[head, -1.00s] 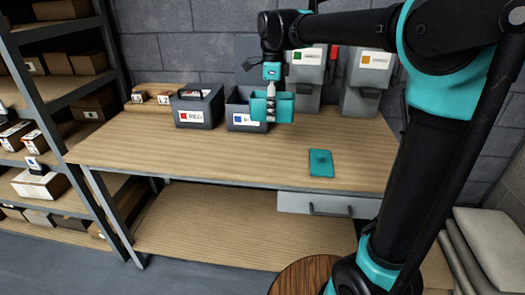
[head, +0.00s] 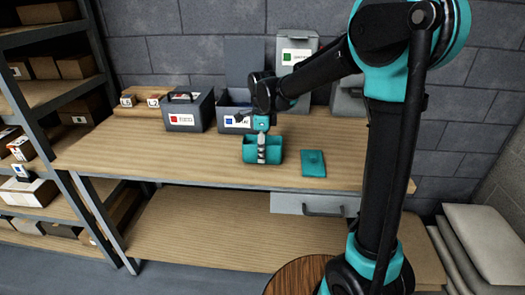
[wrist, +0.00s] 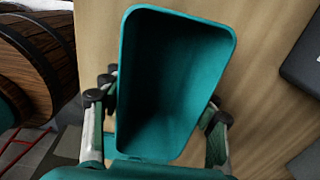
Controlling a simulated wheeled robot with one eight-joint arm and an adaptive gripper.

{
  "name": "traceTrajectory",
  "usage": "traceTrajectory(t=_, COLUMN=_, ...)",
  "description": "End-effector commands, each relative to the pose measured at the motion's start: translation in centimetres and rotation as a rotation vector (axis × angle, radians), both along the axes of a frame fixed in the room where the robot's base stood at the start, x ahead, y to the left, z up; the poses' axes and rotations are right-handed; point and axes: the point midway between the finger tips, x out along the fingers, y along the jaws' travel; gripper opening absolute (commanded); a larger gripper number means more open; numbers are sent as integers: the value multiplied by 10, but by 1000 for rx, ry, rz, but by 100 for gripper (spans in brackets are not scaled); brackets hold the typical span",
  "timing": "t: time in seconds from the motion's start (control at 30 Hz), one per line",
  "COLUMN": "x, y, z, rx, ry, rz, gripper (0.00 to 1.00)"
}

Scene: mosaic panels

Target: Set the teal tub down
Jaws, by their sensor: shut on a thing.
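The teal tub (head: 249,153) is an open-topped box over the front middle of the wooden workbench. My gripper (head: 262,155) is above it and shut on its wall. In the wrist view the tub (wrist: 165,85) shows its empty inside, with a gripper finger on either side of it. Whether its bottom touches the bench top cannot be told. A flat teal piece (head: 313,163), like a lid, lies on the bench just right of the tub.
The workbench (head: 150,150) has clear room left of the tub. A shelf rack (head: 45,110) is at left, a round wooden top (head: 297,275) in front.

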Motion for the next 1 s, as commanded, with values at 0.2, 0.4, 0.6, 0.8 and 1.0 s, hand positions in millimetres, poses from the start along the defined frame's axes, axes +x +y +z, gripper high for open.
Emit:
traceTrajectory(t=0.2, x=0, y=0, z=-1, rx=0, ry=0, rz=0, gripper=4)
traceTrajectory(t=0.4, x=0, y=0, z=-3, rx=0, ry=0, rz=0, gripper=63)
traceTrajectory(t=0.6, x=0, y=0, z=-3, rx=0, ry=0, rz=0, gripper=80)
traceTrajectory(t=0.8, x=0, y=0, z=-3, rx=0, ry=0, rz=0, gripper=80)
traceTrajectory(t=1.0, x=0, y=0, z=7, rx=0, ry=0, rz=0, gripper=80)
